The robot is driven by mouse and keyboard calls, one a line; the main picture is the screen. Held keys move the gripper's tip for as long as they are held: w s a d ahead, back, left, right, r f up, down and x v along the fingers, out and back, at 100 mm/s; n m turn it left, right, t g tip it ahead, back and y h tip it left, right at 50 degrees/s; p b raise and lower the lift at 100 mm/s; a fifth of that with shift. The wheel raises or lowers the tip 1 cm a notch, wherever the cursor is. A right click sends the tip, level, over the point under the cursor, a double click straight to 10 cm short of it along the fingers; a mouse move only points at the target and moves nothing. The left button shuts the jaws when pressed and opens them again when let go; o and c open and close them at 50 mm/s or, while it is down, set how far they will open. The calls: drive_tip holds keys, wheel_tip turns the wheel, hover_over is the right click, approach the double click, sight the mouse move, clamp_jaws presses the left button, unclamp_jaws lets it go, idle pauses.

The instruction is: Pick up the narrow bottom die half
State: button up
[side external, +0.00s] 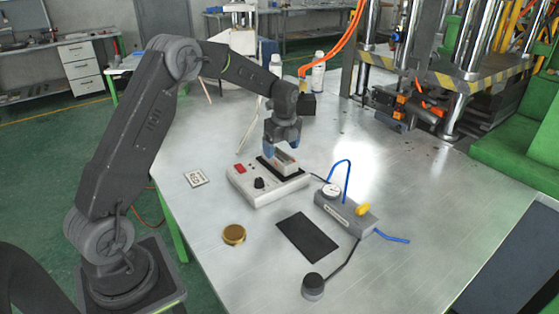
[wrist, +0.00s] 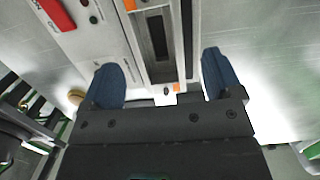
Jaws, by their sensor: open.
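A light grey die half (side external: 287,162), narrow and block-shaped, sits on the dark top plate of a white machine (side external: 262,194). In the wrist view the die half (wrist: 155,40) shows a long dark recess and orange marks near its ends. My gripper (side external: 281,150) is just above the die half, pointing down. In the wrist view my gripper (wrist: 163,72) is open, its blue fingertips spread to the left and right of the die half's near end. Nothing is held between them. Whether the fingers reach down beside the block is hard to tell.
A grey regulator box (side external: 345,212) with gauge, yellow knob and blue hose stands to the right. A black mat (side external: 307,237), brass disc (side external: 233,234), black knob (side external: 313,286) and marker tile (side external: 196,179) lie around.

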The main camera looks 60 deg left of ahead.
sight(280, 156)
drive_tip(key=f, duration=0.4)
drive_tip(key=shift+a, duration=0.35)
drive_tip(key=shift+c, duration=0.4)
drive_tip(key=shift+r, duration=0.1)
drive_tip(key=c, duration=1.2)
